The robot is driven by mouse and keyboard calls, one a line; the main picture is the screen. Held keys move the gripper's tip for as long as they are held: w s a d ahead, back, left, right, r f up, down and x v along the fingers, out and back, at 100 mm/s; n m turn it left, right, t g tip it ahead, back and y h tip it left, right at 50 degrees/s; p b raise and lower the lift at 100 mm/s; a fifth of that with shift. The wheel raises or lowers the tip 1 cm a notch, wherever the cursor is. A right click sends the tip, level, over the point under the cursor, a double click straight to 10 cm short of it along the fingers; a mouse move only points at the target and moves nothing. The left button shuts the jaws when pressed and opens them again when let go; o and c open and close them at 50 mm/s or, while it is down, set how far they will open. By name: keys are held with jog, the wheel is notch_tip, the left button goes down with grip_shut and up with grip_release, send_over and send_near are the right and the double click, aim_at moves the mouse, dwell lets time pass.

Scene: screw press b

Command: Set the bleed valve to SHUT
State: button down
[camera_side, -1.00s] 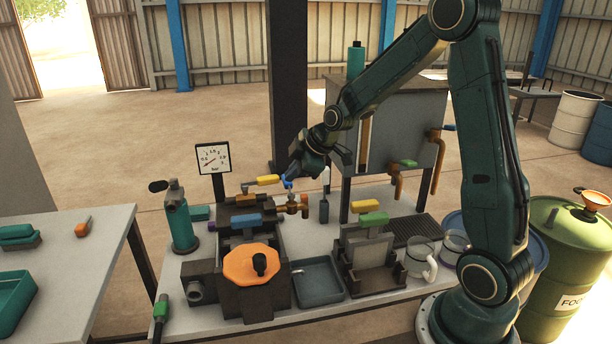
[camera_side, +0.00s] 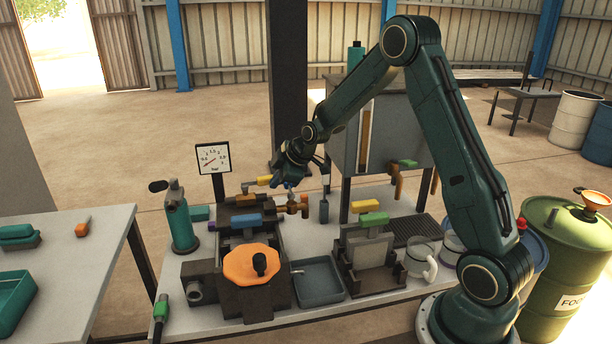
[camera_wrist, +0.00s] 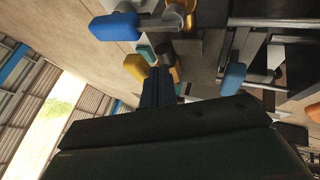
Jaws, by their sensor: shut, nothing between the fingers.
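No label in view tells which handle is the bleed valve. A copper-coloured pipe fitting (camera_side: 298,206) stands at the back of the press. A yellow handle (camera_side: 264,180) lies level beside it, to its left. In the wrist view a yellow handle (camera_wrist: 137,67) shows just beyond my fingertips, and a larger blue handle (camera_wrist: 115,26) on a grey stem is at the upper left. My gripper (camera_side: 287,184) points down over the fitting, right of the yellow handle. It is shut and empty; its dark fingers (camera_wrist: 160,88) show in the wrist view. Whether they touch a handle is unclear.
The press (camera_side: 245,293) with its orange wheel (camera_side: 247,267) stands in front. A blue handle (camera_side: 247,220) lies across its top. A gauge (camera_side: 213,159) stands behind left; a dark tray (camera_side: 335,292) and a green handle (camera_side: 374,218) are to the right.

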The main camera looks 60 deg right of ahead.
jog(key=shift+w+d+n+y, duration=0.35)
jog(key=shift+d+n+y, duration=0.05)
jog(key=shift+d+n, duration=0.2)
dwell(0.6)
jog(key=shift+w+d+n+y, duration=0.7)
jog(key=shift+d+n, duration=0.1)
jog(key=shift+n, duration=0.4)
jog(key=w+d+n+g+y, duration=0.1)
jog(key=w+n, duration=0.3)
jog(key=w, duration=0.5)
jog(key=shift+w+d+g+y, duration=0.3)
jog(key=shift+w+d+y, duration=0.05)
jog(key=shift+y, duration=0.35)
jog(key=shift+w+a, duration=0.15)
jog(key=shift+r, duration=0.15)
jog(key=v, duration=0.7)
jog(key=shift+s+d, duration=0.35)
jog(key=shift+d, duration=0.05)
